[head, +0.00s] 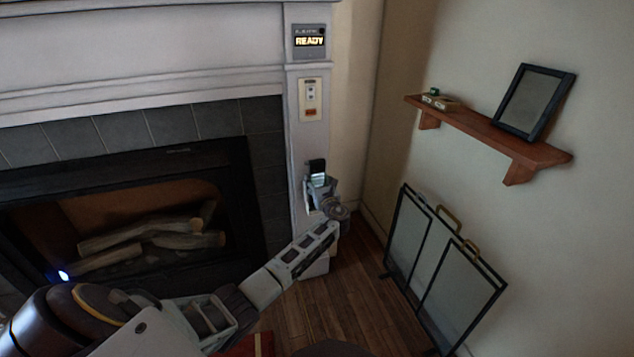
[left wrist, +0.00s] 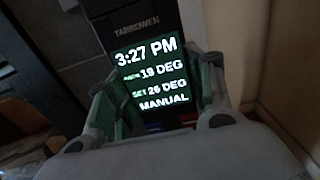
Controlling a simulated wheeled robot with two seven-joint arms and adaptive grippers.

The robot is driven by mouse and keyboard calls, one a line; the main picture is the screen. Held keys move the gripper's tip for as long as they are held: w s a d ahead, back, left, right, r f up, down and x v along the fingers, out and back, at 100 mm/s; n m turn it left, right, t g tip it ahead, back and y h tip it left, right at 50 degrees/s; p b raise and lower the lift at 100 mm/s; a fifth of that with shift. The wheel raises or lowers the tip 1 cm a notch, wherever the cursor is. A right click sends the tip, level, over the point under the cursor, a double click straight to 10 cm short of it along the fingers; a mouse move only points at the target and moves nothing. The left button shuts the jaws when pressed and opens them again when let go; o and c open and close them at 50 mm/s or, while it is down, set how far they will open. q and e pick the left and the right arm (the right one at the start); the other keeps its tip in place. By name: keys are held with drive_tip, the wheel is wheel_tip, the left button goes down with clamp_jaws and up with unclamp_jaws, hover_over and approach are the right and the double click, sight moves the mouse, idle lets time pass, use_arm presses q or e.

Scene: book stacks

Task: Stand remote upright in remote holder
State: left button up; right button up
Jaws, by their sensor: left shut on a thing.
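The remote (head: 317,166) is dark with a lit screen and stands roughly upright in front of the white fireplace pilaster. My left gripper (head: 318,188) is shut on its lower part. In the left wrist view, the remote's screen (left wrist: 154,75) reads 3:27 PM, 19 DEG, SET 26 DEG and MANUAL, a little tilted in the picture. The finger pads of my left gripper (left wrist: 160,95) are on both sides of it. I cannot make out the remote holder; my gripper covers that part of the pilaster. My right gripper is not in view.
A READY panel (head: 309,41) and a white plate with controls (head: 310,100) are on the pilaster above the remote. The fireplace (head: 140,225) is at left. A folding screen (head: 440,270) stands at right below a wooden shelf (head: 480,125) with a picture frame (head: 534,100).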

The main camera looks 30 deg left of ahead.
use_arm(q)
drive_tip(key=shift+f, duration=0.15)
drive_tip(key=o, duration=1.3)
drive_tip(key=shift+f, duration=0.2)
drive_tip(key=shift+s+f, duration=0.1)
drive_tip(key=shift+s, duration=0.05)
drive_tip(key=shift+s+d+f, duration=0.1)
drive_tip(key=shift+s+d, duration=0.25)
drive_tip(key=shift+d, duration=0.15)
drive_tip(key=v, duration=1)
drive_tip(key=shift+d+r, duration=0.3)
drive_tip(key=shift+r, duration=0.15)
drive_tip(key=shift+s, duration=0.1)
